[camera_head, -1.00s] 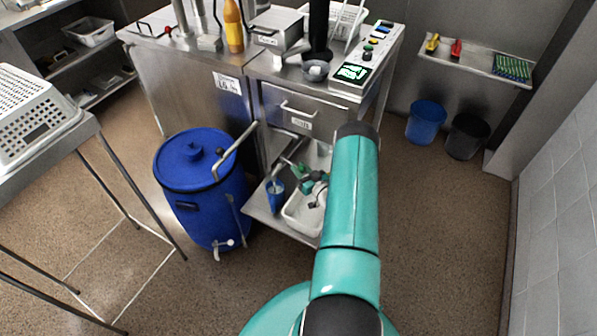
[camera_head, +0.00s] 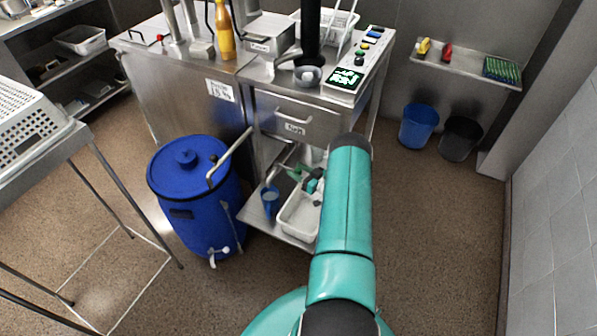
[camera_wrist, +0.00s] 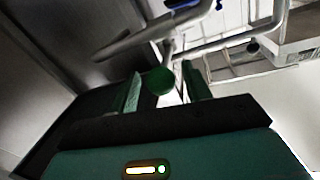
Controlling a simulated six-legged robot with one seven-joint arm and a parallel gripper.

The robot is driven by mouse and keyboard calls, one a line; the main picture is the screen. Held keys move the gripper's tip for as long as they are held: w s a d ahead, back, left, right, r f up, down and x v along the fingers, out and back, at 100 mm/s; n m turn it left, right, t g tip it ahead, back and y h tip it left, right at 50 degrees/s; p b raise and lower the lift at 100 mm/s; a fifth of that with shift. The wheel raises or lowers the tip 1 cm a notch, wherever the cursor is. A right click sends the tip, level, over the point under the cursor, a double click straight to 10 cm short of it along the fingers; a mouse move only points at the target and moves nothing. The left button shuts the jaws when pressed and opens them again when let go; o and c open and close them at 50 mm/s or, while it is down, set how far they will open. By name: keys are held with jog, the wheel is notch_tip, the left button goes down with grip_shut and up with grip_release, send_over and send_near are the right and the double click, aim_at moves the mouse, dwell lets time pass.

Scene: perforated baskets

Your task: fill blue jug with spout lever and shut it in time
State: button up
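The blue jug (camera_head: 270,201) stands upright on the low steel shelf, below the bent metal spout (camera_head: 277,172). Its inside looks lighter, but I cannot tell the liquid level or whether liquid is running. My gripper (camera_head: 299,173) is just right of the spout, partly hidden by my arm. In the wrist view, my gripper (camera_wrist: 163,88) has its two green fingers apart. The round green lever knob (camera_wrist: 159,80) shows between them, with visible gaps at its sides. Metal pipes (camera_wrist: 150,38) lie beyond it.
A white tray (camera_head: 298,232) sits right of the jug on the shelf. A large blue barrel (camera_head: 188,222) with a tap stands to the left. The steel counter with a drawer (camera_head: 292,122) is above. The floor at right is clear, with two bins (camera_head: 419,127) behind.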

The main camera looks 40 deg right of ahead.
jog(key=s+d, duration=0.2)
jog(key=s, duration=1.1)
jog(key=shift+s, duration=0.35)
jog(key=shift+d, duration=0.1)
